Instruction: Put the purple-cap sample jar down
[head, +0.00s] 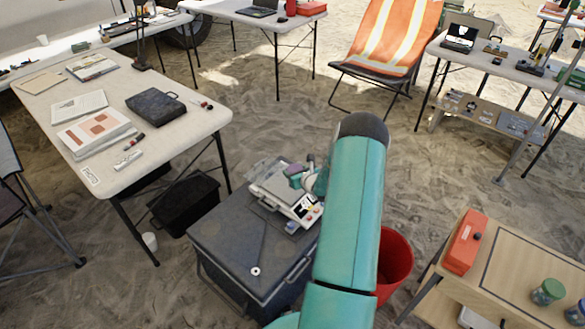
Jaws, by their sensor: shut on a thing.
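The purple-cap sample jar (293,169) shows as a small purple patch at the end of my arm. My gripper (306,175) is shut on it; the fingers are small and partly hidden by my teal forearm. The jar is over a white scale (287,197) on a dark grey case (232,238). I cannot tell whether the jar touches the scale. Most of the jar's body is hidden.
A red bucket (397,262) stands right of the case, partly behind my arm. A wooden table (505,272) at the right holds a red box (466,242) and a green-lidded jar (548,291). A white table (187,122) with papers is at the left.

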